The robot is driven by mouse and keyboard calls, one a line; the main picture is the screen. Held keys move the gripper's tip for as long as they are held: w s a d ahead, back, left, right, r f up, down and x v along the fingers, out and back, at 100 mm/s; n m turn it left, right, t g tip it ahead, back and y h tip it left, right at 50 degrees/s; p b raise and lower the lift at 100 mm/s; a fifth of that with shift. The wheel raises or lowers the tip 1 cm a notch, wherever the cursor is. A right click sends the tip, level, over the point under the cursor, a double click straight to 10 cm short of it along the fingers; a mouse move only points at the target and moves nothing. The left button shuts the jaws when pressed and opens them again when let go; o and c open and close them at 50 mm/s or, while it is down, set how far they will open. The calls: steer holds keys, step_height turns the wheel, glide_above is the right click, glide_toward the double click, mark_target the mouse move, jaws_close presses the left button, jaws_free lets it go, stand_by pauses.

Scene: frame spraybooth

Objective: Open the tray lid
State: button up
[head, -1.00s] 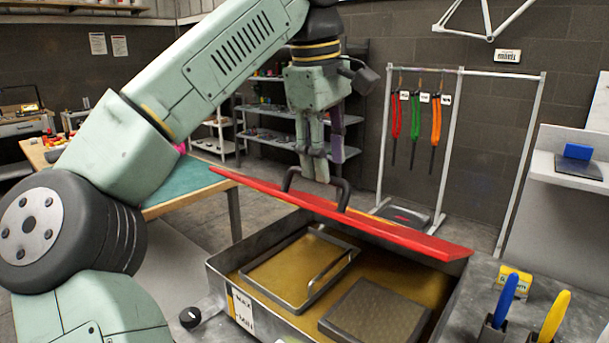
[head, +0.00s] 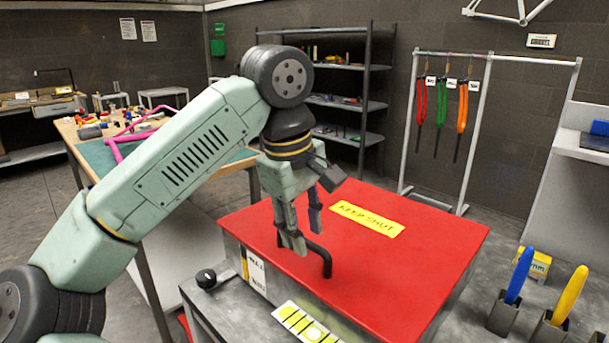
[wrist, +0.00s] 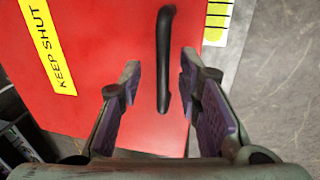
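The red tray lid (head: 400,245) lies flat and shut over the metal tray, with its yellow KEEP SHUT label (head: 367,219) facing up. The tray's inside is hidden. A black bar handle (head: 325,260) stands up near the lid's front left edge. My gripper (head: 303,238) is right at the handle, pointing down. In the wrist view the lid (wrist: 105,60) fills the left, and my gripper (wrist: 159,72) is open. The handle (wrist: 163,50) lies between its two fingers, with a visible gap on each side.
A yellow-and-white striped sheet (head: 308,322) lies by the tray's front. Blue (head: 520,275) and yellow (head: 568,295) handled tools stand in holders at the right. A work table with a pink frame (head: 120,140) is behind my arm. A rack (head: 482,130) stands behind.

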step_height(320, 180, up, 10)
steer(key=s+a, duration=0.2)
steer(key=s+d+r+h+b, duration=0.2)
steer(key=s+d+h, duration=0.2)
steer(key=d+h, duration=0.2)
steer(key=s+d+r+h+b, duration=0.2)
steer(key=s+d+h+b, duration=0.15)
steer(key=d+h, duration=0.25)
steer(key=s+a+r+g+h+b, duration=0.2)
steer(key=s+a+r+g+h, duration=0.1)
steer(key=s+a+g+h, duration=0.1)
steer(key=s+a+r+m+g+h+b, duration=0.1)
steer(key=s+a+r+g+h, duration=0.3)
steer(key=s+a, duration=0.4)
steer(key=shift+s+a+r+g+h+b, duration=0.15)
steer(key=shift+s+a+g+h+b, duration=0.25)
steer(key=shift+s+h, duration=0.85)
steer(key=shift+w+d, duration=0.1)
